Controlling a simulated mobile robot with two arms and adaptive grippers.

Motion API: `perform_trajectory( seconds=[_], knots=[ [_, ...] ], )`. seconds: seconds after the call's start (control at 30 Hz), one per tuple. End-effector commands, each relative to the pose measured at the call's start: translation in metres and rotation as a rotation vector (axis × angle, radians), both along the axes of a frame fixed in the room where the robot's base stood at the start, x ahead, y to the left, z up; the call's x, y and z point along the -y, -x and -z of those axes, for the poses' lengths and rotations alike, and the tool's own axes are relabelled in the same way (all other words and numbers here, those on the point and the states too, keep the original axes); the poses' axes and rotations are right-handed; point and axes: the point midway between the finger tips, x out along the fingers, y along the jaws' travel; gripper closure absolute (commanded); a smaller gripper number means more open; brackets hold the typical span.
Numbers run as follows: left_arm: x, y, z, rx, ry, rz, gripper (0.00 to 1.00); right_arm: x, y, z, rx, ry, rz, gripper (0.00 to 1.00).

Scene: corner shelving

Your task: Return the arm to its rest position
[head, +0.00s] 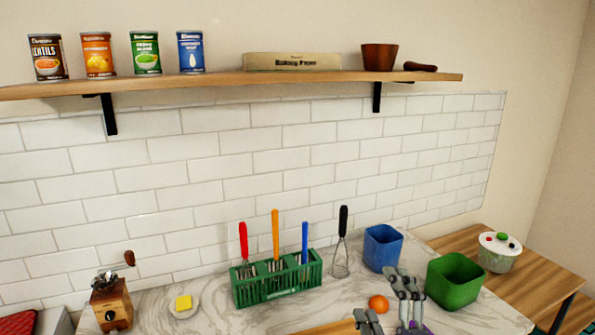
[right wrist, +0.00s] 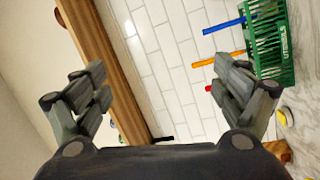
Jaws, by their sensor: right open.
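My right gripper (head: 388,300) shows at the bottom of the head view, in front of the marble counter between the orange fruit and the green bin. In the right wrist view its fingers (right wrist: 161,78) are spread wide, with nothing between them but the tiled wall and shelf edge behind. It is open and empty. My left gripper is not in the head view.
A green utensil rack (head: 277,279), a whisk (head: 342,242), a blue bin (head: 383,248), a green bin (head: 454,281) and an orange fruit (head: 378,303) stand on the counter. A wooden shelf (head: 230,83) with cans runs above. A lidded pot (head: 499,252) stands right.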

Motion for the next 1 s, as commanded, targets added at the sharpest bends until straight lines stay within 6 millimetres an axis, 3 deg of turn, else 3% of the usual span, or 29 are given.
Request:
perform_trajectory(
  seconds=[0.03, 0.17, 0.3, 0.4, 0.6, 0.73, 1.0],
  knots=[
    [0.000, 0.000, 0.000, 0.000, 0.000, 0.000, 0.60, 0.014, 0.008, 0.028, -0.115, -0.098, 0.050, 0.10],
    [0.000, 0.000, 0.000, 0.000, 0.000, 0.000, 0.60, 0.043, 0.039, 0.100, -0.408, -0.332, 0.189, 0.10],
    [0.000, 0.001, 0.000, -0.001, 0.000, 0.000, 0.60, 0.060, 0.097, 0.175, -0.720, -0.554, 0.346, 0.10],
    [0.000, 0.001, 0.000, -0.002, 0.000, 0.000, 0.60, 0.063, 0.143, 0.214, -0.912, -0.674, 0.448, 0.10],
    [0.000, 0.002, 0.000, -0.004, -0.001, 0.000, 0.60, 0.057, 0.230, 0.260, -1.211, -0.832, 0.619, 0.10],
    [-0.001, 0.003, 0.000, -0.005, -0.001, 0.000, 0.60, 0.050, 0.282, 0.274, -1.377, -0.901, 0.717, 0.10],
    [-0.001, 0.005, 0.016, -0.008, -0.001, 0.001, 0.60, 0.048, 0.270, 0.361, -1.409, -0.888, 0.738, 0.10]
  ],
)
